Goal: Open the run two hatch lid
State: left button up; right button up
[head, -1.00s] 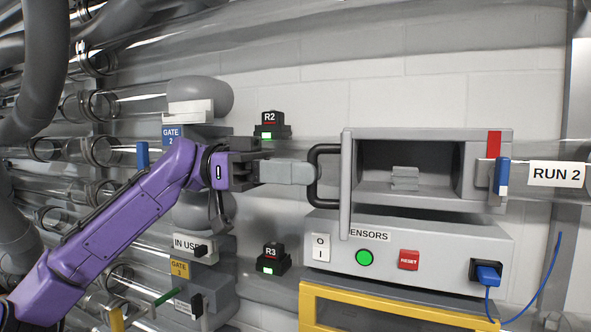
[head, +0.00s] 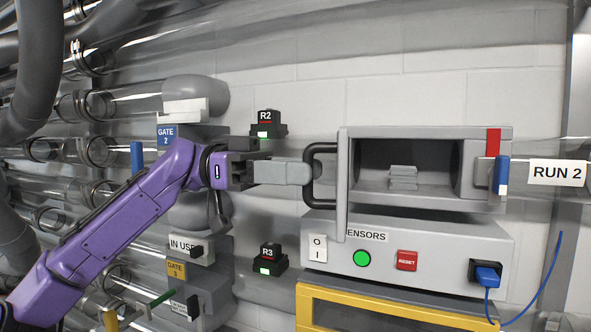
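The run two hatch is a grey box (head: 430,133) on the right, with its front open and the inside showing. Its lid (head: 343,185) stands swung out at the box's left side, seen nearly edge-on. The lid's black handle (head: 320,203) sticks out to the left. My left gripper (head: 308,173) comes in from the left, with its grey fingers across the middle of the handle's bar. They look shut on it; the far finger is hidden. My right gripper is not in view.
Grey stacked pieces (head: 403,178) lie inside the box. A blue-handled latch (head: 502,173) is at its right, near the RUN 2 sign (head: 557,173). Below is the sensors panel (head: 430,240) with a blue cable (head: 548,275). Clear tubes crowd the left.

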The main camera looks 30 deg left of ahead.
pick_arm(q)
jog(key=b+v, duration=0.2)
jog(key=v, duration=0.8)
jog(key=shift+a+b, duration=0.2)
jog(key=shift+b, duration=0.15)
